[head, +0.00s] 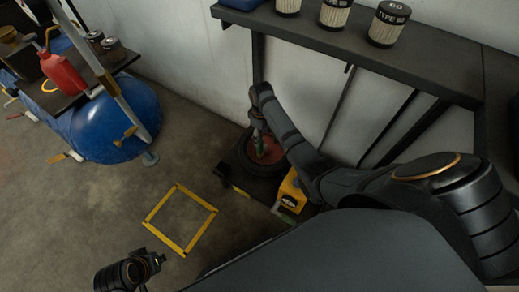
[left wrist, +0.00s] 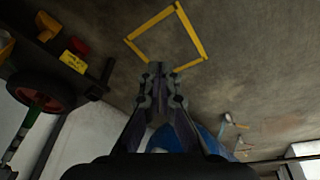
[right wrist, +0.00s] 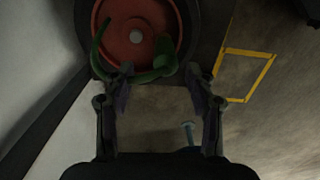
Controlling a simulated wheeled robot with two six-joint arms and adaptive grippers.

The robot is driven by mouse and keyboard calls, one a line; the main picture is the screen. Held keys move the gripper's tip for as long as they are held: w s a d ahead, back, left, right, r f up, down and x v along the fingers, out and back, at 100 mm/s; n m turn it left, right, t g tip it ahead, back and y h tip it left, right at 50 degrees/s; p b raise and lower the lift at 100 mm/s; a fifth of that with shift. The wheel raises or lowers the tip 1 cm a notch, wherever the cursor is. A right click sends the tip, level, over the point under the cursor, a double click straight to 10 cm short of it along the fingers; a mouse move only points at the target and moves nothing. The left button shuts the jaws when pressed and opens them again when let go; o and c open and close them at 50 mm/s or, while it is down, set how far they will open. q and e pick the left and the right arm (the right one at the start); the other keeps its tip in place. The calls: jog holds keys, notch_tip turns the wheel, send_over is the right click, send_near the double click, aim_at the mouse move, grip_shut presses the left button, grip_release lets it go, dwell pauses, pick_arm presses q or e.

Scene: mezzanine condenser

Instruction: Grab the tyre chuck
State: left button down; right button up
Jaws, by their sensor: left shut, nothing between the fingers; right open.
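A curved green piece (right wrist: 164,66), which I take to be the tyre chuck and its hose, lies over a red disc with a dark rim (right wrist: 160,18) in the right wrist view. Its thicker end shows between the fingertips of my right gripper (right wrist: 158,74), which is open; I cannot tell whether they touch it. In the head view, my right gripper (head: 258,137) is above the red disc (head: 266,152) and partly hides it. My left gripper (head: 154,262) is shut and empty at the lower left, and it also shows in the left wrist view (left wrist: 160,72).
A yellow item (head: 291,194) is beside the disc. A yellow square outline (head: 149,216) marks the floor. A blue tank (head: 120,125) is at left under a dark shelf with a red can (head: 62,74). Floor at left front is clear.

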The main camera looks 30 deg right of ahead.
aim_at(260, 148)
jog(key=f+b, duration=0.2)
jog(key=f, duration=0.1)
jog(key=f+b, duration=0.1)
jog(key=f, duration=0.1)
jog(key=shift+s+a, duration=0.2)
jog(key=shift+a, duration=0.1)
jog(key=shift+f, duration=0.15)
pick_arm(q)
jog(key=f, duration=0.1)
jog(key=f+t, duration=0.1)
jog(key=d+f, duration=0.1)
jog(key=shift+w+t+h, duration=0.3)
jog(key=shift+w+t, duration=0.1)
pick_arm(e)
grip_shut()
